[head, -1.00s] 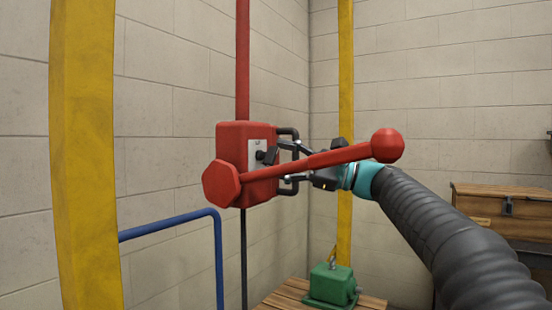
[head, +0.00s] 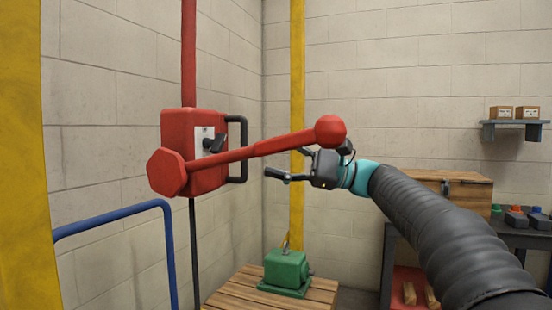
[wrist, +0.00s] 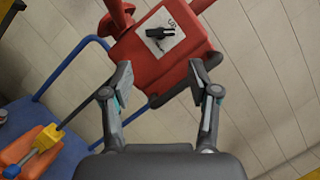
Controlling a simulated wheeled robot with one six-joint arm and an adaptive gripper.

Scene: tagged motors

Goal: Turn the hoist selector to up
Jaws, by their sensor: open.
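The red hoist control box (head: 178,128) hangs on a red pole, with a black handle loop on its right side. The black selector knob (head: 214,145) sits on a white plate (head: 203,132) on its face, tilted up to the right in the head view. The knob also shows in the wrist view (wrist: 160,33); the plate's marks are too small to read. My gripper (head: 287,162) is open and empty, right of the box and apart from the knob.
A green motor (head: 287,268) stands on a wooden pallet (head: 240,290) below. A blue rail (head: 110,219) runs at the left. Yellow posts (head: 297,85) rise at the left and behind my gripper. A wooden chest (head: 445,187) and a bench are at the right.

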